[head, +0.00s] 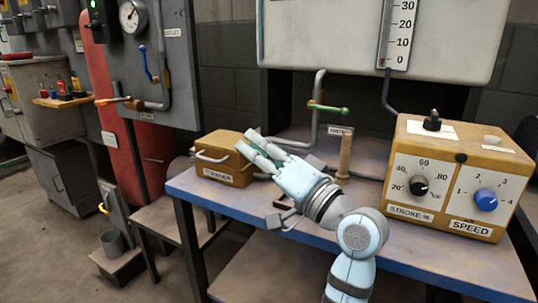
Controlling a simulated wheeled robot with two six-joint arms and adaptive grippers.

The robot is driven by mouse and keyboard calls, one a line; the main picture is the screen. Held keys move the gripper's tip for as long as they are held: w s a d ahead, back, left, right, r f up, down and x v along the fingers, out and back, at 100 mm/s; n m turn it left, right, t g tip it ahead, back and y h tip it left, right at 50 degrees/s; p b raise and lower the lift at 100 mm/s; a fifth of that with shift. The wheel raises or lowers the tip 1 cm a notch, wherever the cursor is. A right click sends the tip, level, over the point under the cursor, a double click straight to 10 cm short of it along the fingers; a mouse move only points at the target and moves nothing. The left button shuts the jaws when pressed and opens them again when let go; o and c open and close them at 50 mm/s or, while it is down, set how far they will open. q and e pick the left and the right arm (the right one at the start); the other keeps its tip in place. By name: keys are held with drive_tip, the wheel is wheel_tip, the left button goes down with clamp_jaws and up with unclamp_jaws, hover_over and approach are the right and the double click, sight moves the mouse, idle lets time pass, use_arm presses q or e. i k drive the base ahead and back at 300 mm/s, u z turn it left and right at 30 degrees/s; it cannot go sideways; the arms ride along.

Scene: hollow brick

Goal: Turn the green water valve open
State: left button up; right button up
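The green water valve handle (328,107) sits on a grey pipe (316,125) behind the bench, below the white gauge panel. The handle lies roughly level, across the upright pipe. A small label (340,130) is just below it, too small to read surely. My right gripper is not in view.
A yellow control box with STROKE and SPEED knobs (450,175) stands at the right of the blue-edged bench (430,265). A wooden post (345,158) stands below the valve. Blue (148,64) and orange (113,100) handles are on the left panel's pipes.

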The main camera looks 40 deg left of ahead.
sight(327, 109)
drive_tip(key=k, duration=1)
